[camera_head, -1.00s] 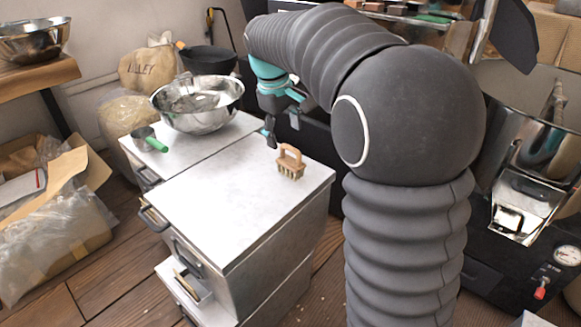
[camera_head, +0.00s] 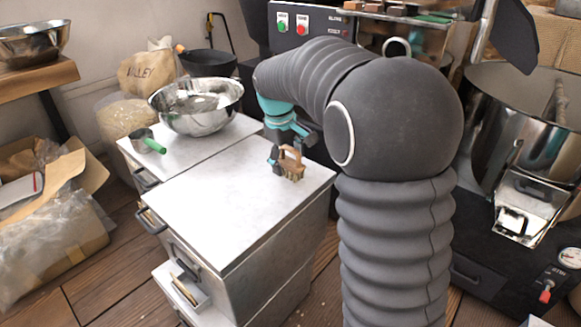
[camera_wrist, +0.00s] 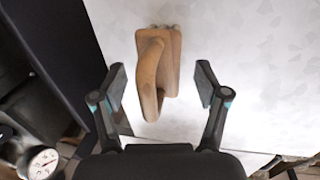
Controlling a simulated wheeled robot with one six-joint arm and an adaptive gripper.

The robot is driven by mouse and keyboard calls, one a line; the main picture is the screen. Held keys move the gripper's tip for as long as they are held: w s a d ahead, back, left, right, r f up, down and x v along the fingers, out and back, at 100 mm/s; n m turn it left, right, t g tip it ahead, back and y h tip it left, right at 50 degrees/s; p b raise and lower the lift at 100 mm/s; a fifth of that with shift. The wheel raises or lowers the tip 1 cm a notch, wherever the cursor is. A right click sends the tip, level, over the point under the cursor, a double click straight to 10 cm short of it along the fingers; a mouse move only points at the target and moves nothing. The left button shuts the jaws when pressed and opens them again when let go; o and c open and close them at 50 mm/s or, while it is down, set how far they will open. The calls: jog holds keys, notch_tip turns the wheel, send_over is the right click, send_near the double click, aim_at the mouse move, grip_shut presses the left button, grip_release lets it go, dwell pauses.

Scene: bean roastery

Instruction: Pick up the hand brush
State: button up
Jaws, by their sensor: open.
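The hand brush (camera_head: 291,164) has a wooden loop handle and stands upright on the light cabinet top near its right back edge. My gripper (camera_head: 277,157) is low beside the brush in the head view. In the wrist view the brush (camera_wrist: 157,75) lies ahead of and partly between the two fingertips of my gripper (camera_wrist: 160,88). The fingers are apart, with a gap on each side of the wooden handle. The bristles are mostly hidden in the wrist view.
A steel bowl (camera_head: 197,106) and a scoop with a green handle (camera_head: 149,142) stand on the cabinet's back left part. The cabinet top (camera_head: 220,195) in front of the brush is clear. A dark machine with a gauge (camera_head: 568,255) stands at the right.

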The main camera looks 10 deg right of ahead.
aim_at(288, 147)
jog(key=c, duration=1.3)
jog(key=shift+o, duration=0.2)
jog(key=shift+r, duration=0.15)
jog(key=shift+r, duration=0.65)
notch_tip(288, 147, up, 3)
jog(key=shift+f+p, duration=0.15)
jog(key=shift+p, duration=0.4)
jog(key=s+d+r+p, duration=0.1)
jog(key=s+d+r, duration=0.6)
jog(key=d, duration=0.2)
jog(key=shift+s, duration=0.2)
jog(key=shift+f, duration=0.1)
